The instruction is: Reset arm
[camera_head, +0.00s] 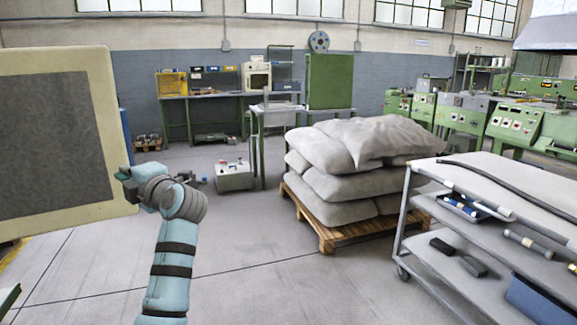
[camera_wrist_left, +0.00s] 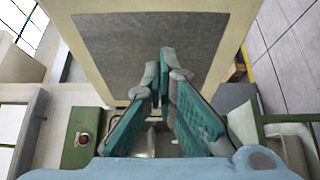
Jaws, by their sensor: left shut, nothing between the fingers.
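My left arm comes up from the bottom of the head view, and its gripper (camera_head: 122,178) is beside the lower right edge of a cream panel (camera_head: 118,120) with a dark grey face. In the left wrist view the two teal fingers of the gripper (camera_wrist_left: 162,65) come together at their tips in front of the grey-faced panel (camera_wrist_left: 232,50). The gripper is shut with nothing held. Whether it touches the panel cannot be told. My right gripper is not in view.
Grey sacks (camera_head: 365,145) lie stacked on a wooden pallet (camera_head: 330,236). A grey tiered cart (camera_head: 480,235) stands at the right. Green machines (camera_head: 515,125) and a workbench (camera_head: 225,95) stand further back. The floor (camera_head: 270,285) between my arm and the cart is clear.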

